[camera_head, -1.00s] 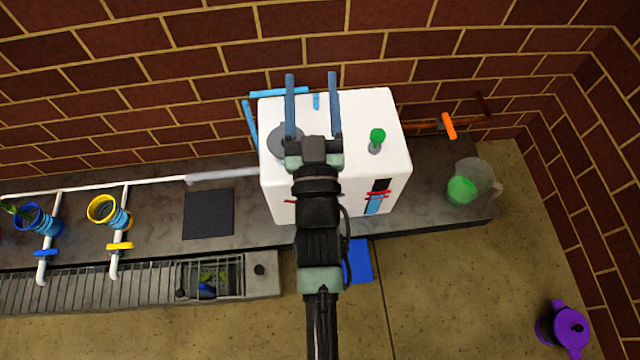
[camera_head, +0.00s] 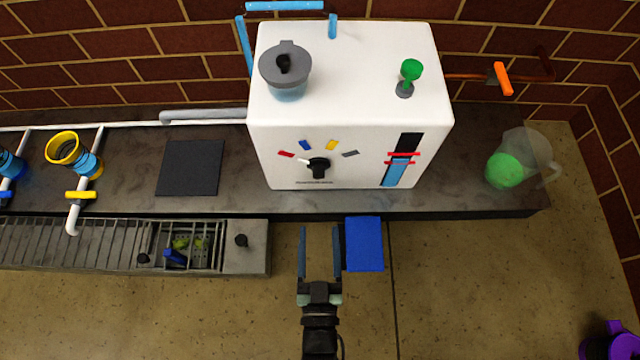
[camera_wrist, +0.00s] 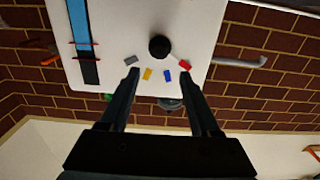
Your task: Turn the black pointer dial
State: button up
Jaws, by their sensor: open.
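The black pointer dial (camera_head: 319,167) is on the front face of the white box (camera_head: 350,75). Its white pointer points left, a little upward, near the red mark (camera_head: 286,154). Blue, yellow and grey marks fan out above the dial. In the wrist view the dial (camera_wrist: 159,46) shows as a round black knob, upside down, ahead of my fingers. My gripper (camera_head: 319,232) is open and empty, below and in front of the box, apart from the dial. It also shows in the wrist view (camera_wrist: 164,90), its fingers spread.
A blue square (camera_head: 364,244) lies just right of my gripper. A lidded grey pot (camera_head: 287,75) and green knob (camera_head: 410,71) are on the box top. A level gauge (camera_head: 402,160) is on its front. A clear jug (camera_head: 525,158) stands right; a dark mat (camera_head: 190,167) lies left.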

aim_at(319, 178)
jog(key=w+b, duration=0.5)
jog(key=w, duration=0.6)
jog(key=shift+f, duration=0.1)
jog(key=shift+w, duration=0.6)
grip_shut()
